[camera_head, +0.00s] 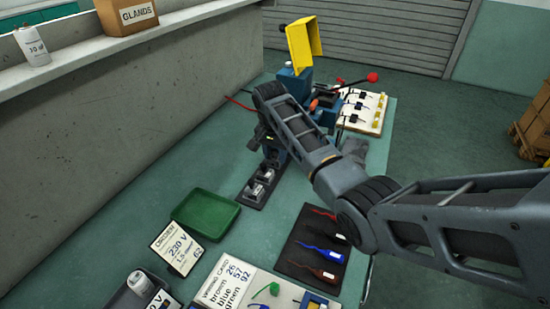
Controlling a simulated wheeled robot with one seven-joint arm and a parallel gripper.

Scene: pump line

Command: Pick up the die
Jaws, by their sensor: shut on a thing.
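My gripper (267,148) is at the far end of my arm, low over the far end of a dark die holder (249,197). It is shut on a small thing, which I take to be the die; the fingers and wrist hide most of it. I cannot tell whether it is clear of the holder. Small metal blocks (262,180) that look like other dies sit in the holder on the near side of the gripper.
A blue press with a raised yellow guard (303,45) and red-knobbed lever (372,77) stands behind my arm. A wall borders the left.

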